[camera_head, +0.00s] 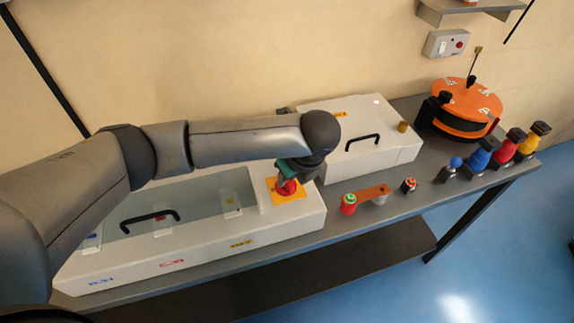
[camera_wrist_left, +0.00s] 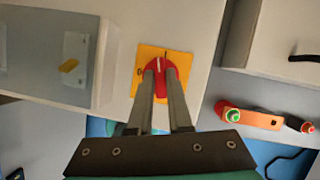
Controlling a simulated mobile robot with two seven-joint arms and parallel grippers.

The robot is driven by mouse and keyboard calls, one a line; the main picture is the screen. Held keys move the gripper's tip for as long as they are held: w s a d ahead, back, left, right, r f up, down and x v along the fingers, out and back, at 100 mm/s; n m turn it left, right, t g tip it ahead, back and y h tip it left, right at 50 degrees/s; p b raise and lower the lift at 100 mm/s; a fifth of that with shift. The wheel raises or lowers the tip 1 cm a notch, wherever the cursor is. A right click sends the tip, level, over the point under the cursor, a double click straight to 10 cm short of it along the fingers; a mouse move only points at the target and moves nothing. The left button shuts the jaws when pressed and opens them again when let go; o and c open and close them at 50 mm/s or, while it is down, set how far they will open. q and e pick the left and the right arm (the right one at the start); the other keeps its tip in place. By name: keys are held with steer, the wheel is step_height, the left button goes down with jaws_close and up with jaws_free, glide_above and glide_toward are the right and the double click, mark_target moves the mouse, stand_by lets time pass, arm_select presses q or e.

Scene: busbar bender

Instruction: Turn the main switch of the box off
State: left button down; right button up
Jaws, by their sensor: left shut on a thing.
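The box (camera_head: 205,250) is a long light-grey case with a clear lid on the grey bench. Its main switch (camera_head: 288,187) is a red rotary knob on a yellow plate (camera_head: 287,197) at the box's right end. My left gripper (camera_head: 287,178) reaches down over the knob from above. In the left wrist view, the fingers of the left gripper (camera_wrist_left: 160,80) are shut on the red switch (camera_wrist_left: 160,68), one on each side. The white mark on the knob points roughly up in that view, away from the gripper's base. The fingers hide part of the knob. My right gripper is not in view.
A second white box (camera_head: 365,135) with a black handle stands behind on the right. An orange bar with red-green buttons (camera_head: 372,192) lies on the bench beside the switch box. An orange round machine (camera_head: 468,103) and several coloured knobbed items (camera_head: 500,148) stand further right.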

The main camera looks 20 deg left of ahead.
arm_select(q)
steer(key=n+p, duration=0.1)
steer(key=p, duration=0.1)
steer(key=n+g+p, duration=0.1)
steer(key=n+p, duration=0.1)
steer(key=shift+r+n, duration=0.2)
steer(key=shift+n, duration=0.1)
steer(key=n+g+p, duration=0.1)
steer(key=n+y+p, duration=0.1)
steer(key=n, duration=0.1)
steer(key=shift+w+d+f+n+g+p, duration=0.1)
steer(key=shift+w+n+g+p, duration=0.05)
steer(key=shift+n+g+p, duration=0.2)
steer(key=n+g, duration=0.1)
steer(key=n, duration=0.2)
steer(key=shift+w+f+n+g+p, duration=0.1)
steer(key=shift+n+g+p, duration=0.15)
steer(key=shift+p, duration=0.1)
steer(key=shift+w+n+g+h, duration=0.1)
steer(key=shift+n+g+h, duration=0.45)
steer(key=shift+n, duration=1.35)
steer(key=c, duration=0.8)
jaws_free()
steer(key=shift+c, duration=0.2)
